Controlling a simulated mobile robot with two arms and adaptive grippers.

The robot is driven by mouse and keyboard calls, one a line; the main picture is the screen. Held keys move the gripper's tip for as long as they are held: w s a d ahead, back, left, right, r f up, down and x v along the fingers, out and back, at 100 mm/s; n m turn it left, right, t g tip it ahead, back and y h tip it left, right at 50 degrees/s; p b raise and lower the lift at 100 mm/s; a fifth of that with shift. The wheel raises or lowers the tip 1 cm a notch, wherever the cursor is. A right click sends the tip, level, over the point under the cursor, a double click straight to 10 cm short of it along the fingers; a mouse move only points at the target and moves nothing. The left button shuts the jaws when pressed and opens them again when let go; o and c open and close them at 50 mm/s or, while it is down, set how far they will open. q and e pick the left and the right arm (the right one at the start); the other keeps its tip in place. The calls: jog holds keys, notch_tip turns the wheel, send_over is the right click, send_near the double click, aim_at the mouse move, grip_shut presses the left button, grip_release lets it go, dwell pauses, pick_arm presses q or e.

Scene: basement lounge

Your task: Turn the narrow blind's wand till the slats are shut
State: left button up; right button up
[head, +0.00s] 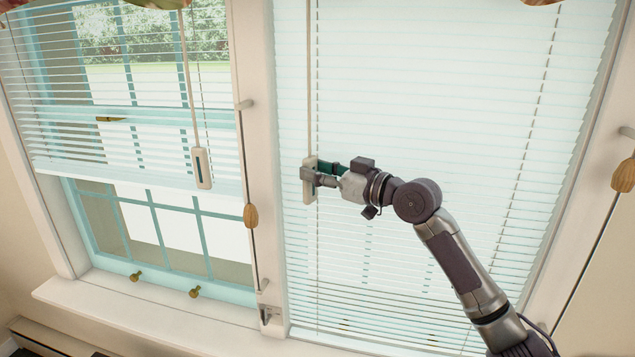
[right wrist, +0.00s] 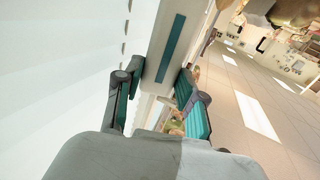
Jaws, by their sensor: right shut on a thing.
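My right gripper (head: 312,178) is shut on the pale wand handle (head: 309,195) of the right-hand blind (head: 450,130). In the right wrist view, the handle (right wrist: 172,48) with its teal strip runs between the two fingers (right wrist: 158,102). The wand's thin rod goes straight up from the handle. This blind is fully lowered. Its slats lie close together and look mostly closed, with faint teal bits of window frame showing through lower down. I cannot tell for sure which blind is the narrow one. My left gripper is not in view.
The left blind (head: 110,130) is partly raised with open slats, and its own wand handle (head: 201,168) hangs free. A wooden cord tassel (head: 250,215) hangs between the windows, another (head: 624,175) at the far right. A sill (head: 150,310) runs below.

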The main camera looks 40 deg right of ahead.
jog(key=shift+r+y, duration=0.15)
jog(key=shift+y, duration=0.15)
jog(key=o, duration=1.1)
jog(key=shift+o, duration=0.2)
jog(key=v, duration=1.2)
jog(key=shift+d, duration=0.1)
